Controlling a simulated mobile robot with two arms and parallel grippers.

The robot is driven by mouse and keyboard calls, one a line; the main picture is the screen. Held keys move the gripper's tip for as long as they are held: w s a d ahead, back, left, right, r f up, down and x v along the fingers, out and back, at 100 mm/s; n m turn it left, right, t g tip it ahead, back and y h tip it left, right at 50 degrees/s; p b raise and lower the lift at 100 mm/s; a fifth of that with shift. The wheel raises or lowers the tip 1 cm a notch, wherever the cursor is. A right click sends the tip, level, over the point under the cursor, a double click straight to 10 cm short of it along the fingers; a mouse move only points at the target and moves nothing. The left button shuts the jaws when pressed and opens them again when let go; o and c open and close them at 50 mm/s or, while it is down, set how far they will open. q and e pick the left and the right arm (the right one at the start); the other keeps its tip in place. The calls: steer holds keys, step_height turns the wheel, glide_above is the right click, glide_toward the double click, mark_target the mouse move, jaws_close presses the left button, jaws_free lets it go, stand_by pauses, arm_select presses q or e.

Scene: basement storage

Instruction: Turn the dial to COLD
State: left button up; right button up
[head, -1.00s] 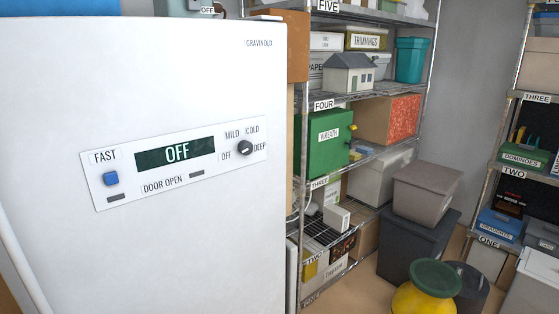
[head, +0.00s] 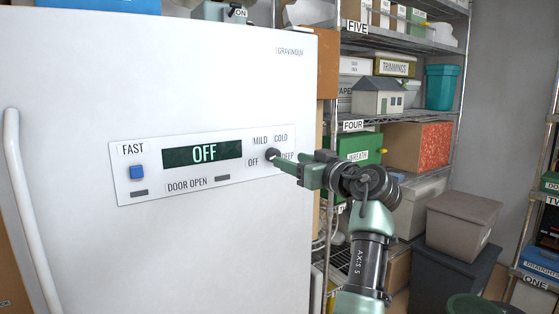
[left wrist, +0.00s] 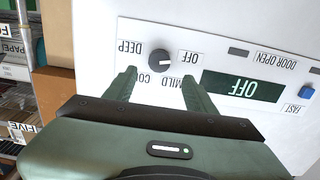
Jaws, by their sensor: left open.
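The dial (head: 269,155) is a small dark knob on the control panel of a white freezer, with MILD, COLD, OFF and DEEP printed around it. In the left wrist view, upside down, the dial (left wrist: 160,60) shows a light pointer mark towards OFF. The display (head: 203,152) reads OFF. My left gripper (head: 274,158) is open in front of the dial. In the left wrist view its fingertips (left wrist: 158,75) stand apart on either side of the dial's lower edge. I cannot tell whether they touch it. The gripper partly covers DEEP in the head view. My right gripper is not in view.
A blue FAST button (head: 137,172) is at the panel's left, and a long white handle (head: 30,210) runs down the door. Loaded wire shelving (head: 400,117) stands close right of the freezer. Grey bins (head: 458,224) are beyond my arm.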

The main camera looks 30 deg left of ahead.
mark_target(276, 155)
arm_select(q)
steer(key=p+x, duration=0.1)
steer(key=x, duration=0.5)
steer(key=shift+w+a, duration=0.2)
steer(key=shift+a, duration=0.05)
jaws_close()
